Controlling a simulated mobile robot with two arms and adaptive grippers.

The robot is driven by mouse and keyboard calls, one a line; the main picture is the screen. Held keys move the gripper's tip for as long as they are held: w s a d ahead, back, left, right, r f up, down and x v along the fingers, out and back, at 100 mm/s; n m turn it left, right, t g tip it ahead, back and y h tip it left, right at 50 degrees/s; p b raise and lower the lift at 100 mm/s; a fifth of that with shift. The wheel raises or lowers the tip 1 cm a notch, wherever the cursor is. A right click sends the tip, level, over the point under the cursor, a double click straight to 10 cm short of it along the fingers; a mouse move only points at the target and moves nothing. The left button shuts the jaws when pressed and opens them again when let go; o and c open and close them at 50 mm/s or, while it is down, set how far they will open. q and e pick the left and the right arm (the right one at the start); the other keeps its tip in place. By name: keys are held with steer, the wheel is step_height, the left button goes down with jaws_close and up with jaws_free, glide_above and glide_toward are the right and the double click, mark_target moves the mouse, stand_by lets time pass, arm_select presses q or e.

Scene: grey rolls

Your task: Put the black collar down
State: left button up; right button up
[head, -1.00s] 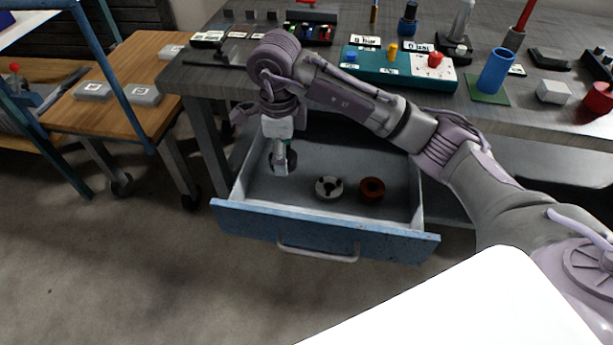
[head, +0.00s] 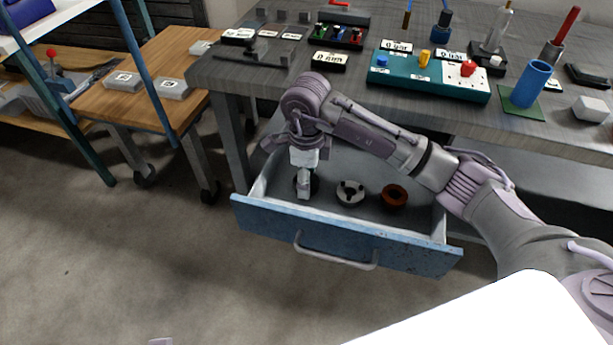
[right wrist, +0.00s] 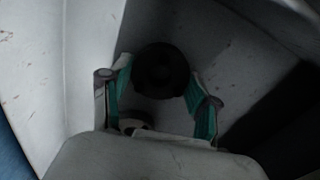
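The black collar (head: 314,184) is low inside the open drawer (head: 340,236), at its left end. My right gripper (head: 303,192) points down into the drawer there and partly hides the collar in the head view. In the right wrist view, the teal-padded fingers of the gripper (right wrist: 160,84) are on both sides of the dark round collar (right wrist: 160,68), their tips close against its edges. The gripper looks shut on it. Whether the collar touches the drawer floor I cannot tell.
A grey collar (head: 350,193) and an orange-brown collar (head: 394,196) lie on the drawer floor to the right. The drawer walls and the bench (head: 225,82) above are close around my arm. The bench top holds a teal control panel (head: 430,74) and several small items.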

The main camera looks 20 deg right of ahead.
steer(key=o, duration=0.4)
steer(key=shift+o, duration=0.2)
steer(key=shift+r, duration=0.1)
steer(key=shift+r, duration=0.35)
arm_select(q)
step_height(320, 180, down, 6)
steer(key=p, duration=0.1)
steer(key=shift+f+p, duration=0.15)
steer(key=shift+p, duration=0.25)
arm_select(e)
step_height(320, 180, up, 11)
steer(key=shift+r, duration=0.2)
